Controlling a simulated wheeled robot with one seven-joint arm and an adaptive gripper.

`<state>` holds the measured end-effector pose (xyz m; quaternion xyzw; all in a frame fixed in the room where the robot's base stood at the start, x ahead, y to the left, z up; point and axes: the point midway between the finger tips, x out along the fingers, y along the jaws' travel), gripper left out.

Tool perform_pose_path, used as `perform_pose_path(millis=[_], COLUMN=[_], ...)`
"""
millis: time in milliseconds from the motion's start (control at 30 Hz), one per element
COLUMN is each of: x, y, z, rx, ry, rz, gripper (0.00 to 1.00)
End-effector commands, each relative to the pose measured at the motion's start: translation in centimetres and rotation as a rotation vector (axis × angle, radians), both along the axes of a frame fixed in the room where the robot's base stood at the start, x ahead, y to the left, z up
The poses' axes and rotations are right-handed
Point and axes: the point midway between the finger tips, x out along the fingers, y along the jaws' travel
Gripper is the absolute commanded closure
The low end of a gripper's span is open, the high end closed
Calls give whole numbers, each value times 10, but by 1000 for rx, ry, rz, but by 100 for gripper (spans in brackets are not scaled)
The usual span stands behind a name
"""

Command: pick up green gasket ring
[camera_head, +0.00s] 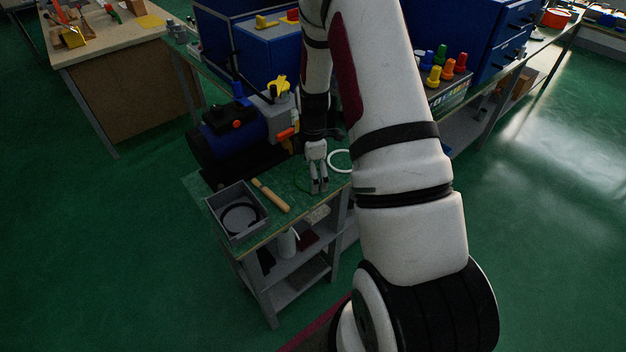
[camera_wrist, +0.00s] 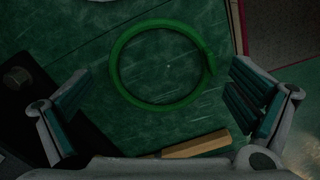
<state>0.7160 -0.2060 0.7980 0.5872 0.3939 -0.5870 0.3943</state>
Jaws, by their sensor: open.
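The green gasket ring (camera_wrist: 117,72) lies flat on the green bench top (camera_wrist: 85,115) in the wrist view, a little beyond the fingers and between them in line. It blends with the surface. In the head view the ring (camera_head: 298,180) shows only faintly, just left of my gripper, and part of it is hidden by the fingers. My gripper (camera_head: 320,188) points down over the bench near its front edge. In the wrist view my gripper (camera_wrist: 160,105) has its two fingers wide apart with nothing between them. I cannot tell the exact height of the fingertips above the ring.
A wooden handle (camera_head: 270,195) lies left of the gripper; it also shows in the wrist view (camera_wrist: 197,144). A grey tray (camera_head: 262,229) holds a black ring (camera_head: 240,217). A white ring (camera_head: 341,168) lies to the right. A blue motor-like machine (camera_head: 228,135) stands behind.

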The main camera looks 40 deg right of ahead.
Motion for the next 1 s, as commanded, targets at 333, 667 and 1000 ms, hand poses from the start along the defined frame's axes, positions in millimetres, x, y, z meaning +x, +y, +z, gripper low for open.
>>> perform_pose_path(millis=[333,667,1000], x=[0,0,0], y=[0,0,0], z=[0,0,4], rx=[0,0,0], ry=[0,0,0], rz=[0,0,0], gripper=[69,100,100])
